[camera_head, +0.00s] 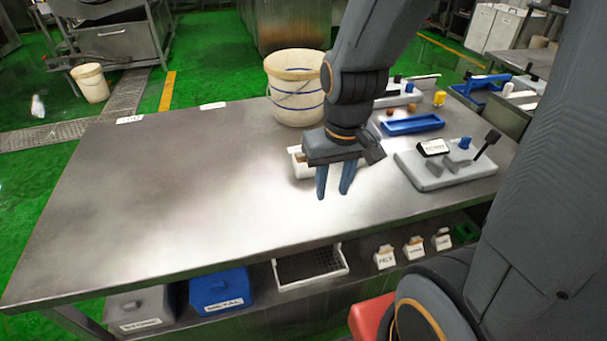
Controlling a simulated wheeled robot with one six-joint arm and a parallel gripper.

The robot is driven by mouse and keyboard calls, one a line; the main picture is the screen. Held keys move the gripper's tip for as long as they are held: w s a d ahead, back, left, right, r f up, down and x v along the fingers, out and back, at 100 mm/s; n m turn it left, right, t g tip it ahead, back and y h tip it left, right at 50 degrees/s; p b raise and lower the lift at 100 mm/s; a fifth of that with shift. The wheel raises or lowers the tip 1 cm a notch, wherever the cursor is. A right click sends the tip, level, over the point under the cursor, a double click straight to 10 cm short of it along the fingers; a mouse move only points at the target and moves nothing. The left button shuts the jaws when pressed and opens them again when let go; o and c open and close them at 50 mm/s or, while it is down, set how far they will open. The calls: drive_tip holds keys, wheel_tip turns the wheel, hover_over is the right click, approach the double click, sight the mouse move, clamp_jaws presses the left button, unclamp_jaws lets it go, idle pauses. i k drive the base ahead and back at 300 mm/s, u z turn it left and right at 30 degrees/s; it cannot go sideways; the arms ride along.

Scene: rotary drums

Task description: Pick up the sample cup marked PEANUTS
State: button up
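My gripper (334,187) hangs above the steel table with its two blue fingers pointing down, apart and with nothing between them. A small white container (298,163) with something brown in it stands on the table just behind my gripper, which partly hides it. No label is readable on it. Three small white labelled cups stand on the lower shelf, a left one (385,260), a middle one (413,250) and a right one (442,241). Their print is too small to read surely, so I cannot tell which cup is marked PEANUTS.
The steel table (150,200) is bare on its left. A white bucket (296,85), a blue tray (411,124) and a light board with grey parts (425,180) stand at the back and right. Below are a METAL bin (218,285), a STONE bin (140,308) and a white sieve tray (338,267).

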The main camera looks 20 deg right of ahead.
sight(302, 171)
drive_tip(key=k, duration=1)
drive_tip(key=u, duration=1.1)
drive_tip(key=i, duration=0.7)
drive_tip(key=z, duration=1.1)
drive_tip(key=i, duration=0.5)
